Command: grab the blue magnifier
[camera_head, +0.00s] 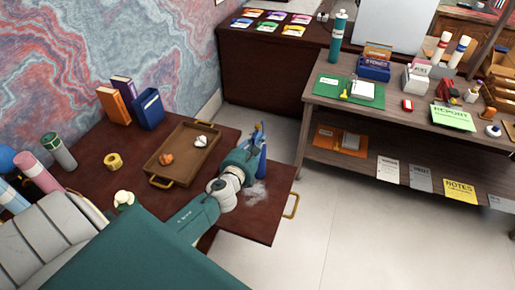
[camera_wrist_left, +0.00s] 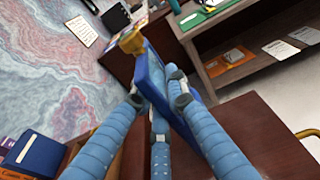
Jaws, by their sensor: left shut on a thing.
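My left gripper (camera_head: 256,152) reaches over the right part of the dark red desk (camera_head: 232,222). In the left wrist view its blue segmented fingers (camera_wrist_left: 158,97) are closed around a flat blue thing with a gold-coloured end, which I take to be the blue magnifier (camera_wrist_left: 153,72). The gold end points away from my palm. In the head view the blue magnifier (camera_head: 258,132) shows only in part at the fingers, above the desk edge. Its lens does not show clearly. My right gripper is not in view.
A brown tray (camera_head: 157,180) with crumpled orange and white balls lies left of the gripper. A crowded wooden shelf (camera_head: 385,112) stands right, across open floor (camera_head: 345,225).

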